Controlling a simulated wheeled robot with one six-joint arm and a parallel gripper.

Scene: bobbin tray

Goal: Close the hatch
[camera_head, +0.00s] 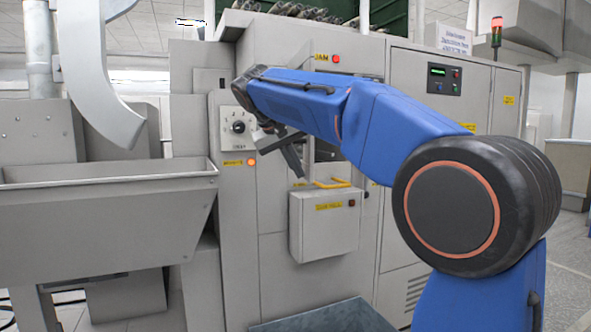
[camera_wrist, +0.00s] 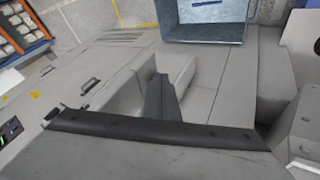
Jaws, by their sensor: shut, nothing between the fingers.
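A grey box (camera_head: 325,228) with a yellow label and a small red light juts from the machine front. A yellow handle (camera_head: 332,183) lies along its top edge. Behind my arm, under the JAM label, a dark opening (camera_head: 326,150) in the machine partly shows; I cannot tell which part is the hatch or how far it stands open. My gripper (camera_head: 299,176) points down just above the box's upper left corner, shut and empty. In the wrist view its shut dark fingers (camera_wrist: 163,98) overlap the grey box (camera_wrist: 184,68); contact cannot be told.
A dial panel (camera_head: 238,128) sits left of the gripper, with an orange light below. A large grey trough (camera_head: 110,175) stands at the left. A blue-grey crate (camera_head: 325,318) is on the floor below, also in the wrist view (camera_wrist: 205,34). Cabinet doors are at the right.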

